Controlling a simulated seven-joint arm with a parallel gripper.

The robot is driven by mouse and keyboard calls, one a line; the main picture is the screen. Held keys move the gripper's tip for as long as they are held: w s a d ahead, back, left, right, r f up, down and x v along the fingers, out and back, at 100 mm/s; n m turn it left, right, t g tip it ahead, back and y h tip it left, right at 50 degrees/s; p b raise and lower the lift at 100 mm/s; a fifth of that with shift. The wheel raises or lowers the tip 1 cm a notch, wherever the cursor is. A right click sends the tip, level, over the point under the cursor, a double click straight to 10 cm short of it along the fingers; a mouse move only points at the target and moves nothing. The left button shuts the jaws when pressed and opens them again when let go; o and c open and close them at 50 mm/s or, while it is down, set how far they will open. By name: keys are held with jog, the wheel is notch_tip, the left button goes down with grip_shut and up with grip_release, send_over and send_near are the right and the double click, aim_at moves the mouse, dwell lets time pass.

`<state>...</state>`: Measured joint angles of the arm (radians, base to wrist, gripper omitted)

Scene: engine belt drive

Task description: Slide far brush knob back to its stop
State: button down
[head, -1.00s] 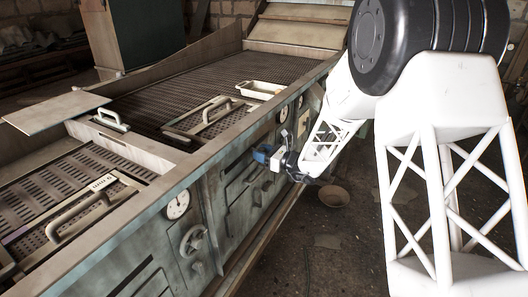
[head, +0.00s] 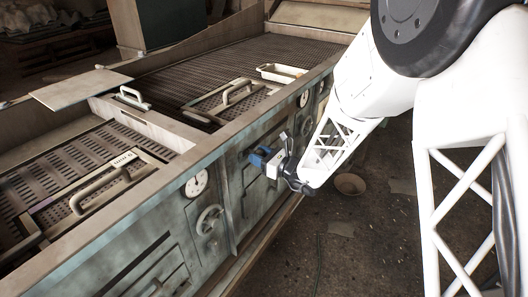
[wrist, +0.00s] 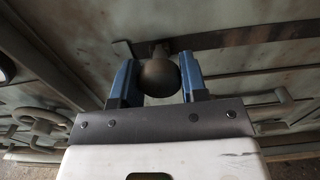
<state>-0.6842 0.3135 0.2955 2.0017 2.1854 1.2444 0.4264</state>
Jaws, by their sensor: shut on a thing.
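My gripper (head: 260,156) is at the green front panel of the machine, with its blue fingers toward the panel. In the wrist view, my gripper (wrist: 158,70) is shut on a dark round brush knob (wrist: 159,78), with one blue finger on each side. A short stem behind the knob meets a dark horizontal bar or slot (wrist: 225,39) on the panel. In the head view the knob is hidden by the fingers. I cannot tell how far the knob is from its stop.
A white dial (head: 196,183) and a handwheel (head: 209,220) are on the panel left of my gripper. A pale tray (head: 282,72) and loose handled plates lie on top. A bowl (head: 350,184) is on the floor to the right, where there is free room.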

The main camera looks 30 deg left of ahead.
jog(key=shift+s, duration=0.3)
jog(key=c, duration=0.7)
grip_release()
jog(key=shift+o, duration=0.2)
jog(key=shift+w+d, duration=0.1)
jog(key=shift+d, duration=0.35)
jog(key=d, duration=0.7)
